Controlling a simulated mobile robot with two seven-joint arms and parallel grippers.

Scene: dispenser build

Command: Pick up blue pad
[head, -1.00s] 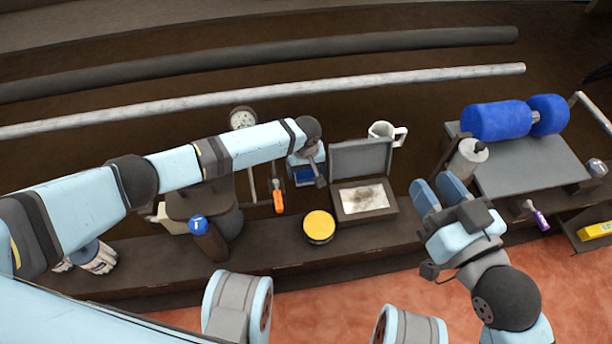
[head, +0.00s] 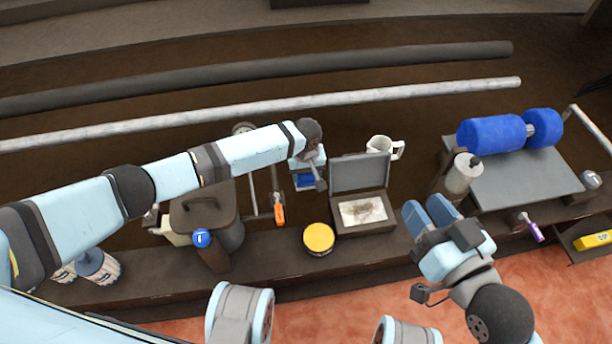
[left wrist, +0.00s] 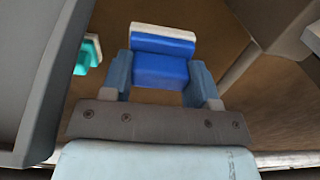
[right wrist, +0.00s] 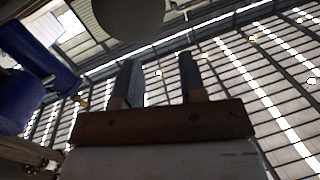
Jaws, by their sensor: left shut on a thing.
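The blue pad (left wrist: 162,62), a blue block with a white edge, sits between the fingers of my left gripper (left wrist: 163,82) in the left wrist view. The gripper is shut on it. In the head view the pad (head: 304,181) shows as a small blue patch under my left gripper, left of the open grey case (head: 360,172); part of it is hidden by the gripper. My right gripper (head: 431,213) is open and empty, to the right of the case; its parted fingers also show in the right wrist view (right wrist: 157,75).
A white mug (head: 379,145) is behind the case. A teal block (left wrist: 84,55) is left of the pad.

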